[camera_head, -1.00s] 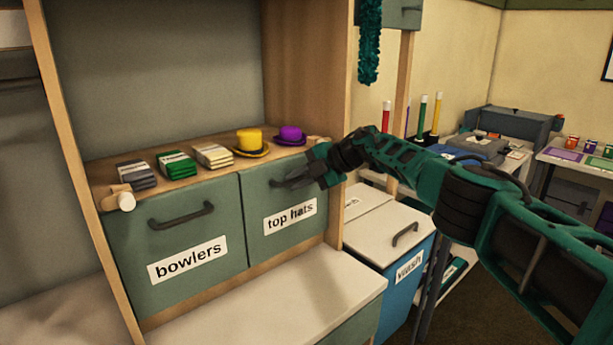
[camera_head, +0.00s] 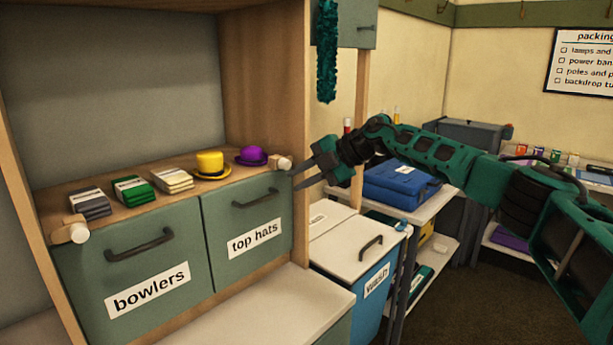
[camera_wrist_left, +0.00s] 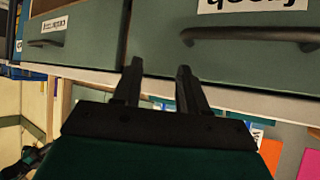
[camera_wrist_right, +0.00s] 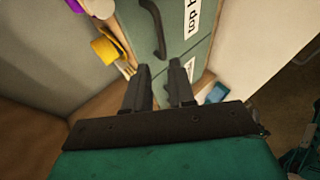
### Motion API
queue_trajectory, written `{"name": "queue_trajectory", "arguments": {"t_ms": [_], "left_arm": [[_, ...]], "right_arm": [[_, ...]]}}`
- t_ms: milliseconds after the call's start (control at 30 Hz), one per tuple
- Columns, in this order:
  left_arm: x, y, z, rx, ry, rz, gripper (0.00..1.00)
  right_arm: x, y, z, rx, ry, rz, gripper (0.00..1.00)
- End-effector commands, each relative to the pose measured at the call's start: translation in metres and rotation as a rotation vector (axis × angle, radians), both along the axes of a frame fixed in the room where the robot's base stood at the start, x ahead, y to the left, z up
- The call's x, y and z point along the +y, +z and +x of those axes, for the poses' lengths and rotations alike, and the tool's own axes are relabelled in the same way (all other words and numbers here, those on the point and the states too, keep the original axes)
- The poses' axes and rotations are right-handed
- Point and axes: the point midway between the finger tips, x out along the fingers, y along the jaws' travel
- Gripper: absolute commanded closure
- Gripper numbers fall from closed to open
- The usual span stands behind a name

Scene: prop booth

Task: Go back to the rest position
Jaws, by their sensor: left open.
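My right gripper (camera_head: 303,178) is in front of the cabinet, to the right of the "top hats" drawer (camera_head: 225,250) and apart from its handle (camera_head: 255,198). In the right wrist view its two fingers (camera_wrist_right: 160,75) stand apart with nothing between them. My left gripper is outside the head view. In the left wrist view its fingers (camera_wrist_left: 160,70) are open and empty, before a grey-green drawer front (camera_wrist_left: 220,60) with a dark handle. The "top hats" and "bowlers" (camera_head: 110,265) drawers look shut.
A yellow hat (camera_head: 210,163), a purple hat (camera_head: 251,155) and several bundles (camera_head: 132,190) sit on the ledge above the drawers. A "wash" bin (camera_head: 370,295) stands right of the cabinet. A blue case (camera_head: 400,183) lies on a table behind my right arm.

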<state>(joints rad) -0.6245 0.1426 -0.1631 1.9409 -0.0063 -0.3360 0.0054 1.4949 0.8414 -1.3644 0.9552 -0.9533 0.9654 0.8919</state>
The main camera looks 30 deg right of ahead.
Motion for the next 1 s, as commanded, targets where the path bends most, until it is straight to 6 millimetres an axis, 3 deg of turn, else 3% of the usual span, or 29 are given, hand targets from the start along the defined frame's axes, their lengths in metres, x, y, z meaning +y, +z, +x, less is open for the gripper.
{"name": "queue_trajectory", "arguments": {"t_ms": [700, 833, 1000], "left_arm": [[0.0, 0.0, 0.002, -0.003, 0.0, 0.001, 0.57], [0.001, 0.0, 0.001, -0.001, 0.0, 0.001, 0.57], [0.0, -0.001, -0.001, 0.003, 0.0, 0.001, 0.57]], "right_arm": [[-0.002, 0.001, -0.007, 0.004, 0.008, 0.003, 0.76], [0.031, -0.022, -0.008, 0.0, 0.055, 0.056, 0.76], [0.115, -0.075, -0.024, -0.014, 0.138, 0.238, 0.76]]}}
